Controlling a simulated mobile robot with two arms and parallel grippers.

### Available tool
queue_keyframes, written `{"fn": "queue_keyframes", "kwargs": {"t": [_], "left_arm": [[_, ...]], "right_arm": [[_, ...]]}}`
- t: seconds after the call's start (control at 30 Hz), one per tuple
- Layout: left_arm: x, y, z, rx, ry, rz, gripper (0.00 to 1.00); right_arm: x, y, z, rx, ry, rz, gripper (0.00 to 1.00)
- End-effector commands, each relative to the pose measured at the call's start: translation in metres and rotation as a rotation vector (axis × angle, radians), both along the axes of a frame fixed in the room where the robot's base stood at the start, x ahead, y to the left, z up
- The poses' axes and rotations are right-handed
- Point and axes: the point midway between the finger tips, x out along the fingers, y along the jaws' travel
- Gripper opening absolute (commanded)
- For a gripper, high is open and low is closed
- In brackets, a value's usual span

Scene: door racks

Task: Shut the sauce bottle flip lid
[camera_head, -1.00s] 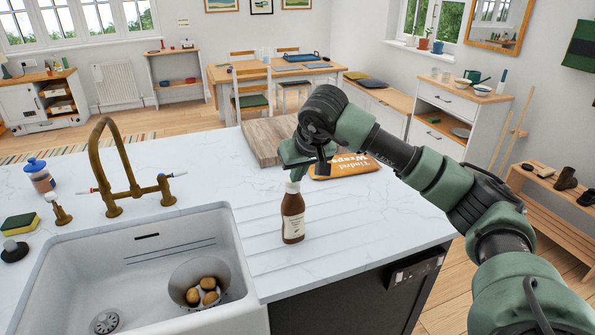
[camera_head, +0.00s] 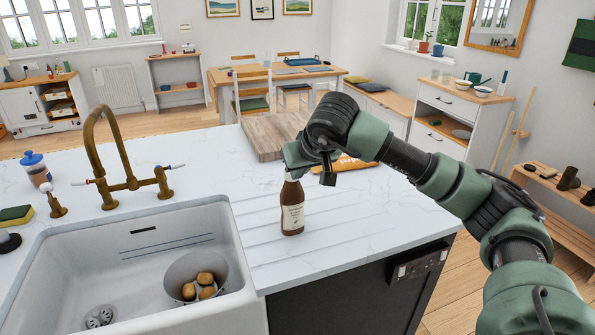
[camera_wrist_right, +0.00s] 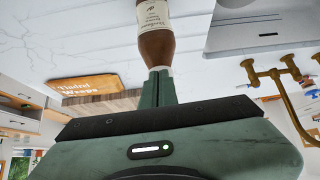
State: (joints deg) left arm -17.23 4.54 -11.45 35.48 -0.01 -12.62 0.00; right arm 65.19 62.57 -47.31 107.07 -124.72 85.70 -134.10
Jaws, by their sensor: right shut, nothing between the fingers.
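The brown sauce bottle (camera_head: 292,210) with a cream label stands upright on the white worktop, right of the sink. Its pale top is mostly hidden by my right gripper (camera_head: 292,172). The right gripper is shut, with its fingers pointing down at the bottle top and nothing held between them. In the right wrist view the bottle (camera_wrist_right: 156,47) appears upside down, and the green fingertips (camera_wrist_right: 158,74) are at its pale cap, seemingly touching. I cannot tell whether the flip lid is open or shut. My left gripper is not in view.
A white sink (camera_head: 55,270) with a colander (camera_head: 170,275) of potatoes lies left of the bottle. A brass tap (camera_head: 125,185) rises behind the sink. A wooden board (camera_head: 270,137) and an orange sign (camera_head: 350,164) lie behind the bottle. The worktop right of the bottle is clear.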

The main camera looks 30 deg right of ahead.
Motion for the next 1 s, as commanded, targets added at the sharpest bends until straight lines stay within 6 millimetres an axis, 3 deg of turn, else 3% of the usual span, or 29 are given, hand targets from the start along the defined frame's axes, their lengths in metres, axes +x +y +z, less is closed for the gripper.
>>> {"fn": "queue_keyframes", "kwargs": {"t": [0.37, 0.87, 1.0], "left_arm": [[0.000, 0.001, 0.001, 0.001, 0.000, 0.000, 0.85], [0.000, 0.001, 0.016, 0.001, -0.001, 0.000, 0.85], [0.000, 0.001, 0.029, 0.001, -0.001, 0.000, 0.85]], "right_arm": [[-0.001, 0.000, -0.004, 0.000, 0.013, 0.000, 0.00], [-0.001, 0.000, 0.016, 0.000, 0.009, 0.000, 0.00], [-0.005, 0.000, 0.033, -0.001, 0.008, -0.002, 0.00]]}}
